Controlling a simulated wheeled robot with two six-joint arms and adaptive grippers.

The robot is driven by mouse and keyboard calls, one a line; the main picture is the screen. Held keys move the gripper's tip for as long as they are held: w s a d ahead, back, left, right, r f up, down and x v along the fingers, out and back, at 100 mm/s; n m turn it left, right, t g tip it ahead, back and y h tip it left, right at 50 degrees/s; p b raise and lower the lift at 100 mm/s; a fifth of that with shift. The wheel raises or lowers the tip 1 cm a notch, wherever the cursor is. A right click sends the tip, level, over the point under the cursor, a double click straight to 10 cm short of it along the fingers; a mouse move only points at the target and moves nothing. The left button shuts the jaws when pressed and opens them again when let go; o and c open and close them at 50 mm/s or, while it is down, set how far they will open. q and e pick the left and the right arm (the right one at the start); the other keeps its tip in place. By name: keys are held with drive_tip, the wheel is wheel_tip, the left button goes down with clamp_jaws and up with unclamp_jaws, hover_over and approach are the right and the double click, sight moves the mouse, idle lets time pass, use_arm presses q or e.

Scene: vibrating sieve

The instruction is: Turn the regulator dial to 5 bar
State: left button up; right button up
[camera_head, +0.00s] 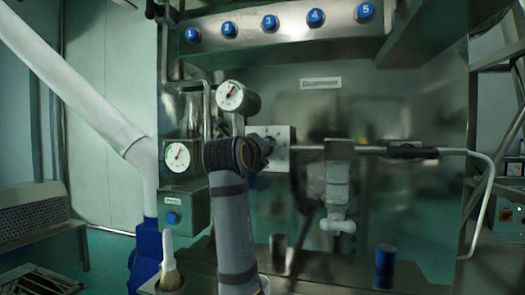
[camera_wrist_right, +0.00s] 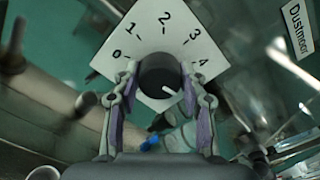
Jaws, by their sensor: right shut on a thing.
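The regulator dial is a dark round knob (camera_wrist_right: 158,74) on a white square plate (camera_wrist_right: 128,38) in the right wrist view. Figures 0 to 4 show on the plate; no 5 is visible, and the right finger covers part of that side. The knob's white pointer mark is at its lower right, beyond the 4. My right gripper (camera_wrist_right: 160,88) is shut on the knob, one finger on each side. In the head view the plate (camera_head: 280,133) shows behind my right gripper (camera_head: 264,146), and the knob is hidden. My left gripper is not in view.
Two round gauges, an upper (camera_head: 230,95) and a lower (camera_head: 178,156), are left of the plate. A metal pipe with a black sleeve (camera_head: 412,152) runs to the right. Several numbered blue buttons (camera_head: 270,22) line the top. A brush (camera_head: 170,275) stands at the lower left.

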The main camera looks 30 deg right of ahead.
drive_tip(key=o, duration=0.8)
drive_tip(key=shift+r, duration=0.2)
drive_tip(key=o, duration=0.3)
drive_tip(key=shift+f, duration=0.1)
drive_tip(key=shift+o, duration=0.2)
drive_tip(key=v, duration=0.7)
drive_tip(key=shift+s, duration=0.2)
drive_tip(key=shift+a, duration=0.15)
